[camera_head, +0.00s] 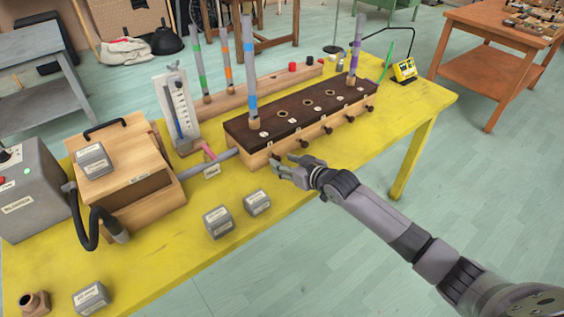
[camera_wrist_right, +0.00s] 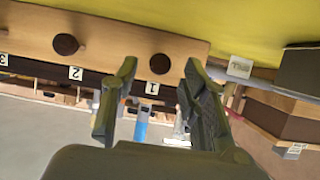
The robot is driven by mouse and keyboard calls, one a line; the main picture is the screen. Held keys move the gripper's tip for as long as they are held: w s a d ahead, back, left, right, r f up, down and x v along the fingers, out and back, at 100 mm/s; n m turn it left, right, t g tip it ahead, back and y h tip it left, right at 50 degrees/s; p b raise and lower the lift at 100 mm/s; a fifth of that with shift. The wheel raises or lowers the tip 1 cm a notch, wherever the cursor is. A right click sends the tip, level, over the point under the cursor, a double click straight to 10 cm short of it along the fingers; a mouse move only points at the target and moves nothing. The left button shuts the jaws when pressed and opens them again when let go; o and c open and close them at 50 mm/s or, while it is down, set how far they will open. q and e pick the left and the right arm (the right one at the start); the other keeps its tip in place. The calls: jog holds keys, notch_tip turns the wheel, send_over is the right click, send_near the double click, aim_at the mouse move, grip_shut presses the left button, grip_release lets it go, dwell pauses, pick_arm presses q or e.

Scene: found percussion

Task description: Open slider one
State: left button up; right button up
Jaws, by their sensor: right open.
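A long wooden box (camera_head: 262,157) with a dark top (camera_head: 294,111) stands on the yellow table and has a row of round brown knobs along its front. In the right wrist view, which is upside down, the slider one knob (camera_wrist_right: 159,64) sits beside the label "1" (camera_wrist_right: 151,88). The slider two knob (camera_wrist_right: 67,44) is to its left. My right gripper (camera_head: 281,166) is open in front of the box's near left end. In the wrist view its fingertips (camera_wrist_right: 160,70) lie on either side of knob one, with no clear contact. My left gripper is out of view.
Pipes with coloured bands stand in and behind the box, one with blue (camera_head: 250,75). A grey duct (camera_head: 212,171) joins the box to a wooden bellows (camera_head: 150,205) at left. Grey weights (camera_head: 218,222) lie near the front edge. Table right of the arm is clear.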

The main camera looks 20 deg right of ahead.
jog(key=shift+x, duration=1)
jog(key=shift+c, duration=0.5)
grip_shut()
